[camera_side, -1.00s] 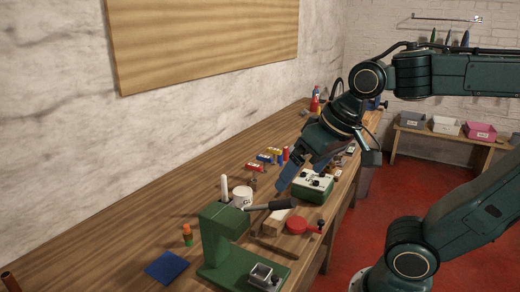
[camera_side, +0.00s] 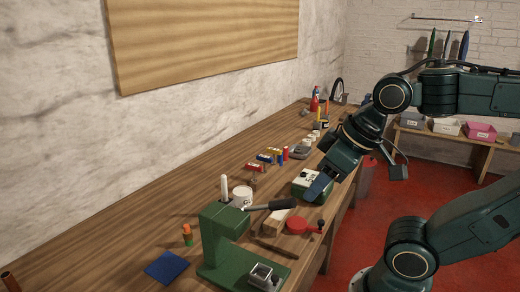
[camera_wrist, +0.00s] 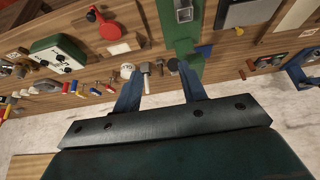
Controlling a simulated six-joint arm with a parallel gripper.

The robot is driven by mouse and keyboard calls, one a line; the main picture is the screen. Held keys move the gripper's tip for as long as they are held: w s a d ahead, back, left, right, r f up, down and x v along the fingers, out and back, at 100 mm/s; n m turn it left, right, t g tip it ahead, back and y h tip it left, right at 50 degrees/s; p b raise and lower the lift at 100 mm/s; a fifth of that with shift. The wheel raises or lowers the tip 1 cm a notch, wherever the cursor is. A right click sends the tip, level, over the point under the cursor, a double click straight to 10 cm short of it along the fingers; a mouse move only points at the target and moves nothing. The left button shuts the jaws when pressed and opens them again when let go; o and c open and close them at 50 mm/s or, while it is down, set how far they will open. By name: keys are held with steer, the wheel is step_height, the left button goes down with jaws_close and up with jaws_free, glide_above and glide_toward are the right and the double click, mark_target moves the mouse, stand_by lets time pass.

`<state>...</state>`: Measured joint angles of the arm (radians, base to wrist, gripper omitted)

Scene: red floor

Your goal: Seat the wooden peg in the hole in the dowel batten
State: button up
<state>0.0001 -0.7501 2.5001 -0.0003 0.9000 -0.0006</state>
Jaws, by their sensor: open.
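A pale wooden block (camera_side: 276,222), which looks like the dowel batten, lies on the bench behind the green press in the side view, partly hidden by the press's black handle. Its hole cannot be made out. I cannot pick out the wooden peg with certainty in either view. My gripper (camera_side: 312,196) hangs in front of the green box with dials, to the right of the block. In the wrist view my gripper (camera_wrist: 160,90) has its two blue fingers spread, with nothing held between them.
The green press (camera_side: 218,240) stands nearest the side camera, with a blue pad (camera_side: 166,267) beside it. The green dial box (camera_side: 301,183) and a red round tool (camera_side: 297,225) are near the gripper. A white cup (camera_side: 243,194) and several small items line the bench.

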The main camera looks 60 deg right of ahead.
steer(key=w+d+r+n+g, duration=0.1)
steer(key=w+r+n+g, duration=0.2)
steer(key=w+n, duration=1)
steer(key=w+d+f+n+g, duration=0.1)
steer(key=w+f+n, duration=0.2)
steer(key=w, duration=0.6)
steer(key=w+d+f+n+g, duration=0.1)
steer(key=w+f+n, duration=0.2)
steer(key=w+f, duration=0.2)
steer(key=w, duration=0.3)
steer(key=shift+w+d+f+n+g, duration=0.15)
steer(key=shift+w+n+g, duration=0.15)
steer(key=shift+w+n, duration=0.1)
steer(key=shift+f, duration=0.1)
steer(key=shift+f, duration=4.25)
steer(key=shift+f, duration=0.1)
